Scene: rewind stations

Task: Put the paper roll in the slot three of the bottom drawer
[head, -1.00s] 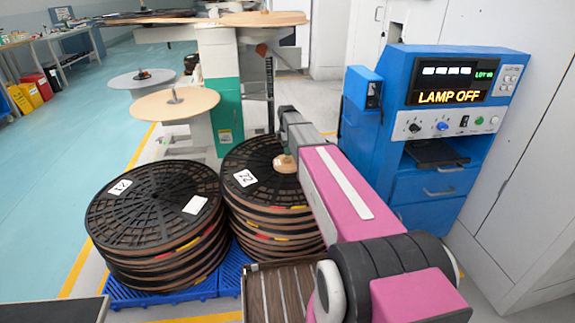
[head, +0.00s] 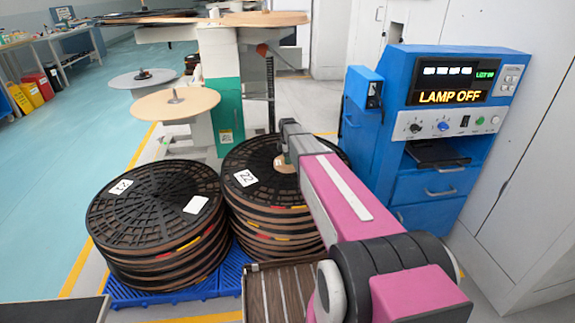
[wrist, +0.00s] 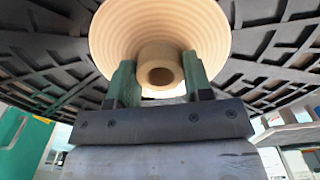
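The paper roll (wrist: 160,35) is tan, with a wide ringed disc and a short hollow tube at its centre. In the head view it shows as a tan patch (head: 286,163) on top of the right reel stack, partly covered by my gripper (head: 284,148). In the wrist view the two fingers of my gripper (wrist: 160,80) stand on either side of the tube, flush against it. The blue machine has a drawer (head: 438,186) under its opening, closed, and a lower blue front (head: 425,216) partly hidden by my arm. No numbered slots can be made out.
Two stacks of black reels, left (head: 150,210) and right (head: 262,195), stand on a blue pallet (head: 232,277). A slatted brown tray (head: 283,292) lies in front, partly hidden by my arm. A round tan table (head: 175,104) stands behind. Teal floor is free at left.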

